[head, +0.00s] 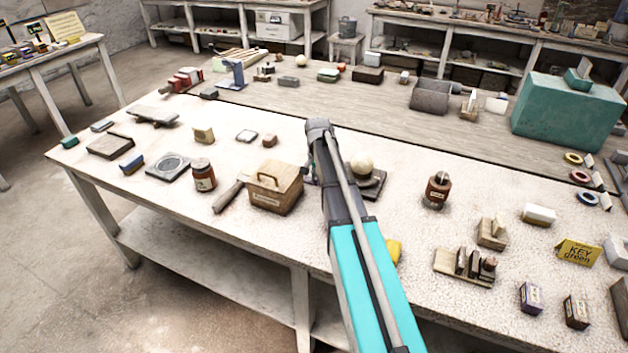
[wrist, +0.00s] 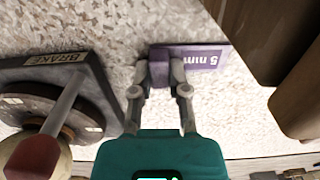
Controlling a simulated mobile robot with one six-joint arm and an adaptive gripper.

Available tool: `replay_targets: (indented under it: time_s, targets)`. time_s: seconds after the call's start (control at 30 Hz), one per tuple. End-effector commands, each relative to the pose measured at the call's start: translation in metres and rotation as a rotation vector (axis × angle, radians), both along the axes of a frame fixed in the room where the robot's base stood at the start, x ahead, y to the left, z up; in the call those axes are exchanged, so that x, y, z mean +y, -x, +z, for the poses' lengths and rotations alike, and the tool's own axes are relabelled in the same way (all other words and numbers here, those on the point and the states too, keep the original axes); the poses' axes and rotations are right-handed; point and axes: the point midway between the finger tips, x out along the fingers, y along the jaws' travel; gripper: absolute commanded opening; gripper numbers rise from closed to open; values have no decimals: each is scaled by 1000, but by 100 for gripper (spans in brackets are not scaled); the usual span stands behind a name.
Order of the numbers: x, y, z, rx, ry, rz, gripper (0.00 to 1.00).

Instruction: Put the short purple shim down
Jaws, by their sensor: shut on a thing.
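The short purple shim (wrist: 208,58) is a flat plate with a pale "5 mm" marking and a raised purple block at its left end. My gripper (wrist: 160,74) is shut on that block, one finger on each side. The shim lies flat over the pale speckled tabletop; I cannot tell whether it touches it. In the head view my arm hides the gripper and nearly all of the shim.
A dark plate marked BRAKE (wrist: 72,70), with a disc and a lever, is left of the gripper in the wrist view. A wooden box (head: 275,190) stands close on the other side. Bare tabletop (wrist: 235,110) shows between shim and gripper body, to the right.

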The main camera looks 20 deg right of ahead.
Motion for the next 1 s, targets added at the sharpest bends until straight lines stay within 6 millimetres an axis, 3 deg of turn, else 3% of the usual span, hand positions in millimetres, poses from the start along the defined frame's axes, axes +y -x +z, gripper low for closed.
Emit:
replay_targets:
  time_s: [0.47,1.0]
  targets:
    - [0,0,11,0,0,0,0]
    - [0,0,64,0,0,0,0]
